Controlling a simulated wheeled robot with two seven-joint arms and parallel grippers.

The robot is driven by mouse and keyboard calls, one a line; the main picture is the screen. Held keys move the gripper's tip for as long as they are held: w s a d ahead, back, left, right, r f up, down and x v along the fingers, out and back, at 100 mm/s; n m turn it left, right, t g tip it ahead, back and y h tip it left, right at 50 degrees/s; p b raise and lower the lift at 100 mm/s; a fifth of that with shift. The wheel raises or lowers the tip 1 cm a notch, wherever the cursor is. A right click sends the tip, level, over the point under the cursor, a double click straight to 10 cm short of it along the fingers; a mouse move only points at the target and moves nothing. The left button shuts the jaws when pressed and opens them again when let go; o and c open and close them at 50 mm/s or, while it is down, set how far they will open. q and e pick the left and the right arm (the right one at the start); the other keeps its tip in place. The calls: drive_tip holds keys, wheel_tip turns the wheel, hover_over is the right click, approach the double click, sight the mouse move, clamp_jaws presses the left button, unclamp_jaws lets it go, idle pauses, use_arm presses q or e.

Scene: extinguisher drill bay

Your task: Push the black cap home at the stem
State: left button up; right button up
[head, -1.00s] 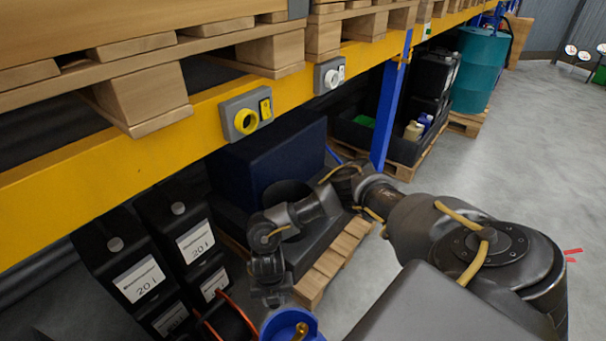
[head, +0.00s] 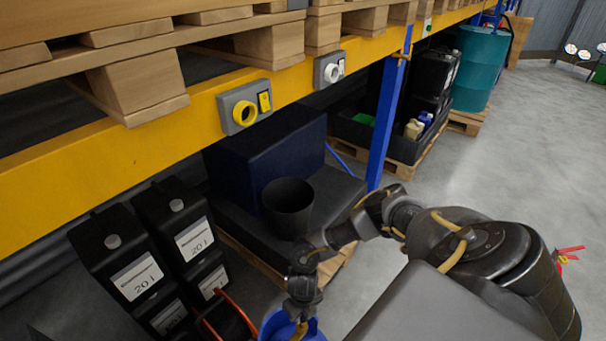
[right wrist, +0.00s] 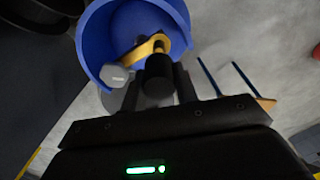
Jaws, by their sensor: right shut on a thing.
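My right gripper (right wrist: 158,88) is shut on a black cylindrical piece, which looks like the black cap (right wrist: 158,72). The cap lies between the two dark fingers in the right wrist view. A brass-coloured part, likely the stem (right wrist: 147,48), shows just beyond the cap, inside a round blue container (right wrist: 96,30). I cannot tell whether cap and stem touch. A grey piece (right wrist: 116,75) sits at the left end of the brass part. In the head view my right gripper (head: 302,312) is over the blue container (head: 273,325) at the bottom edge. My left gripper is out of view.
Black jerrycans (head: 118,255) stand on the left. A black bucket (head: 288,205) stands on a dark platform behind my right arm. A yellow rack beam (head: 130,130) and a blue post (head: 388,125) border the space.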

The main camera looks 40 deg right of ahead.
sight(302, 323)
drive_tip(key=shift+f+b, duration=1.3)
drive_tip(key=shift+f, duration=0.3)
drive_tip(key=shift+w+f, duration=0.1)
drive_tip(key=shift+f, duration=0.2)
drive_tip(key=shift+f, duration=0.1)
idle(0.4)
drive_tip(key=shift+f+b, duration=1.1)
drive_tip(key=shift+b, duration=0.1)
drive_tip(key=shift+f+b, duration=0.6)
drive_tip(key=shift+f, duration=0.15)
idle(0.6)
